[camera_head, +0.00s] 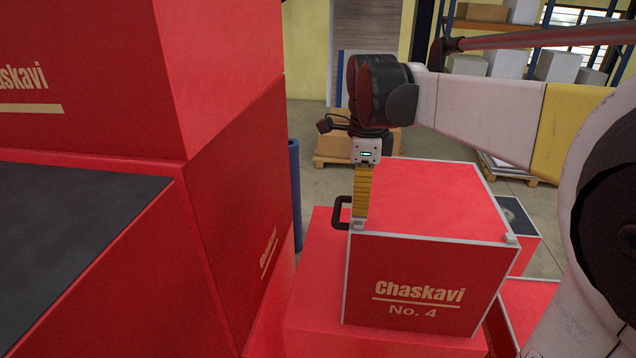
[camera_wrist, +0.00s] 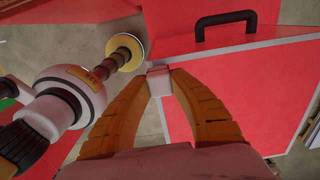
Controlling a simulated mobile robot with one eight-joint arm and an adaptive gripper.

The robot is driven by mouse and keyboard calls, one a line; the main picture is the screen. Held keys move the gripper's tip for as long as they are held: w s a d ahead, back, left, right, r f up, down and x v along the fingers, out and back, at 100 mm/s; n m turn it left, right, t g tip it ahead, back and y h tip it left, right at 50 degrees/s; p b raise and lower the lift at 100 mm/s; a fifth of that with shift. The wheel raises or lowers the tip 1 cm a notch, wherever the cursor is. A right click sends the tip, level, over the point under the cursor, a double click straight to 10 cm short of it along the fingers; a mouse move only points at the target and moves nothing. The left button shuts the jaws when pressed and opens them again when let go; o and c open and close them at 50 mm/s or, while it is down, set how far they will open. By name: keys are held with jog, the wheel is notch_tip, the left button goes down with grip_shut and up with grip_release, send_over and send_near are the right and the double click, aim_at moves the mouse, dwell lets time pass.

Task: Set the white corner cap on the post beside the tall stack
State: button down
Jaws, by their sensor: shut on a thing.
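The white corner cap (camera_wrist: 159,83) is a small pale block between my two orange-yellow fingertips in the wrist view. My gripper (camera_head: 360,217) points down at the front left corner of the red, white-edged box "No. 4" (camera_head: 425,275). It is shut on the cap, which shows small and pale below the fingers (camera_head: 357,226). The white edge post (camera_head: 347,280) runs down from that corner, on the side facing the tall red stack (camera_head: 235,175). The cap is at or just above the post top; I cannot tell whether it is seated. Another white cap (camera_head: 511,239) sits at the front right corner.
A black handle (camera_head: 340,213) sticks out from the box's left side. The box stands on a lower red box (camera_head: 315,310). A blue post (camera_head: 295,190) stands behind the tall stack. Pallets and shelving are farther back.

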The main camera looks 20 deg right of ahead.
jog(key=shift+f+b, duration=1.05)
jog(key=shift+f, duration=0.45)
jog(key=c, duration=1.2)
grip_release()
jog(key=shift+o, duration=0.2)
jog(key=shift+r, duration=0.15)
jog(key=shift+r+p, duration=2.7)
jog(key=shift+r, duration=1.25)
jog(key=shift+f, duration=0.1)
